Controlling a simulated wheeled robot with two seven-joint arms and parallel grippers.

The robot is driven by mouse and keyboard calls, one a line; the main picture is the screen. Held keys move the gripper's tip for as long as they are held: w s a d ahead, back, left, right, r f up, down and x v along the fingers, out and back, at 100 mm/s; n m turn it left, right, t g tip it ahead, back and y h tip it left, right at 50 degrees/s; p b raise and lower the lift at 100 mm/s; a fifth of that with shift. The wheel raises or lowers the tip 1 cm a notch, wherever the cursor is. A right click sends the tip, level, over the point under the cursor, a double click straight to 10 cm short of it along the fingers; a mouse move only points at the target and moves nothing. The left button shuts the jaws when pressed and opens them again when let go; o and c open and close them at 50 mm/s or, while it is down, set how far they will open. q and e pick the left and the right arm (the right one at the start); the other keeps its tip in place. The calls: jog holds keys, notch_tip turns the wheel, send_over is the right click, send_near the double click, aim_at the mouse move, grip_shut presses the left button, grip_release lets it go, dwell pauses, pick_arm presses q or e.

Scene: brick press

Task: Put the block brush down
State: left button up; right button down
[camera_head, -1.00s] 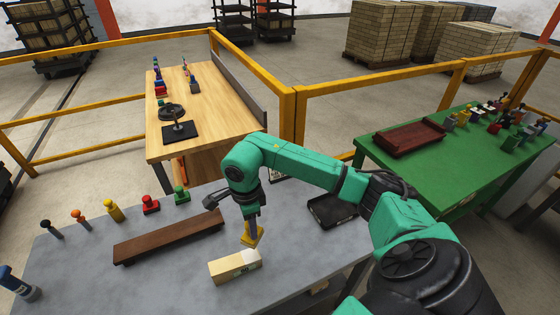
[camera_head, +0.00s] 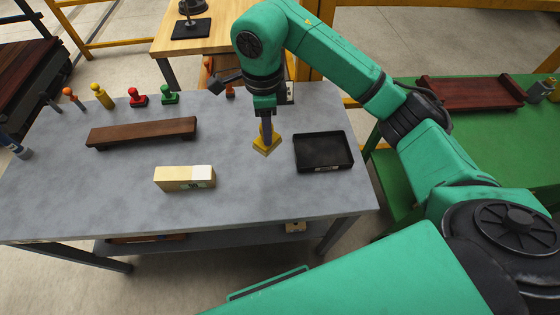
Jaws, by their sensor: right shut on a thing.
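My right gripper (camera_head: 266,112) points down over the grey table and is shut on the block brush. The block brush (camera_head: 266,143) has a yellow base and a dark bluish handle. It hangs upright with its base low, close to the tabletop; I cannot tell whether it touches. A shallow black tray (camera_head: 323,168) lies just right of the brush and looks empty. My left gripper is not in view.
A long brown wooden rack (camera_head: 142,131) lies on the grey table (camera_head: 100,205) at left. Behind it stand several colored handled pieces, among them red (camera_head: 138,98) and green (camera_head: 169,95) ones. A green table (camera_head: 470,140) with a dark red tray is at right. The grey table's front is clear.

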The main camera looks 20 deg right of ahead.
jog(key=f, duration=0.4)
jog(key=shift+a, duration=0.35)
jog(key=f, duration=0.3)
jog(key=f+p, duration=0.1)
jog(key=f, duration=0.3)
jog(key=f+p, duration=0.1)
jog(key=f, duration=0.2)
jog(key=shift+d+f, duration=0.35)
jog(key=shift+f, duration=0.4)
jog(key=shift+d+f, duration=0.1)
jog(key=shift+f, duration=0.05)
jog(key=c, duration=0.7)
grip_release()
jog(key=shift+c, duration=0.2)
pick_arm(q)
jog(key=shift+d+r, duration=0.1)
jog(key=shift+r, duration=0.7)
pick_arm(e)
jog(key=shift+o, duration=1.2)
